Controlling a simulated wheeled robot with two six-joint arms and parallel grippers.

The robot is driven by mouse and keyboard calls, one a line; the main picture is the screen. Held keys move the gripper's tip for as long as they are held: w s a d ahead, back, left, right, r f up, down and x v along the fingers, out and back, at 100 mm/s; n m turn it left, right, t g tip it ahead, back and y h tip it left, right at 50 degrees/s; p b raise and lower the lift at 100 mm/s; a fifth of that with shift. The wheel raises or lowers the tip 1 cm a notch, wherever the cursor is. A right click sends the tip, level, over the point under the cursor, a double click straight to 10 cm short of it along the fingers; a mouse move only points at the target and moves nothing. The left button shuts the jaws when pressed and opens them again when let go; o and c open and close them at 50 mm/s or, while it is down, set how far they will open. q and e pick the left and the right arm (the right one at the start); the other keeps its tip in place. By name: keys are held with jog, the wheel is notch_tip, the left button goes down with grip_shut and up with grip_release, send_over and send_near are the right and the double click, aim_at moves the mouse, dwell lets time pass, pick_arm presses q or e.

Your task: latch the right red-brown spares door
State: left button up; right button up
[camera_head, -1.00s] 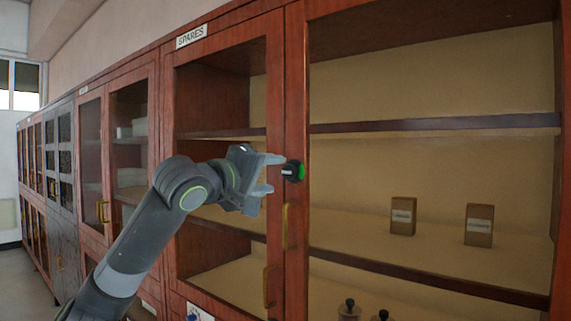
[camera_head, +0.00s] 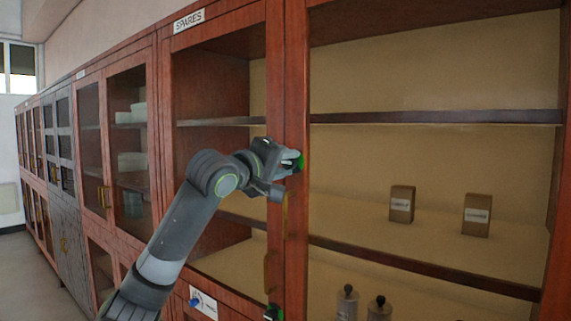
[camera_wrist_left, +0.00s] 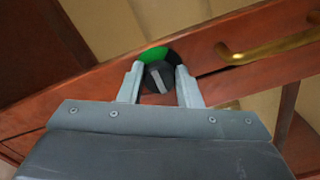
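The right red-brown spares door, with its left stile (camera_head: 297,90), stands at the right of the head view and looks flush with the frame. Its round black knob with a pale pointer bar (camera_wrist_left: 157,77) shows in the wrist view. A part-green, part-dark disc (camera_wrist_left: 154,55) sits behind the knob. In the head view only a green edge (camera_head: 301,162) shows past my gripper. My left gripper (camera_head: 288,174) is open at the knob; its fingers (camera_wrist_left: 159,84) stand on either side of it, very close. I cannot tell if they touch. My right gripper is not in view.
A brass handle (camera_wrist_left: 268,50) is on the same stile, right of the knob in the wrist view. The left glass door (camera_head: 220,90) is beside it under the SPARES label (camera_head: 188,20). Another black and green knob (camera_head: 272,313) shows lower down. Small boxes (camera_head: 402,204) stand on a shelf.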

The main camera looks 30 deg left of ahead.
pick_arm(q)
jog(key=c, duration=0.5)
jog(key=shift+o, duration=0.2)
jog(key=shift+m, duration=0.3)
jog(key=m+p, duration=0.2)
jog(key=m, duration=0.1)
jog(key=shift+m, duration=0.3)
jog(key=m+p, duration=0.1)
jog(key=m, duration=0.2)
jog(key=shift+m+p, duration=0.3)
jog(key=shift+p, duration=0.1)
jog(key=m+p, duration=0.3)
jog(key=m, duration=0.3)
jog(key=shift+a+p, duration=0.1)
jog(key=shift+p, duration=0.25)
jog(key=shift+m+p, duration=1.1)
jog(key=shift+m, duration=0.9)
jog(key=shift+f, duration=0.1)
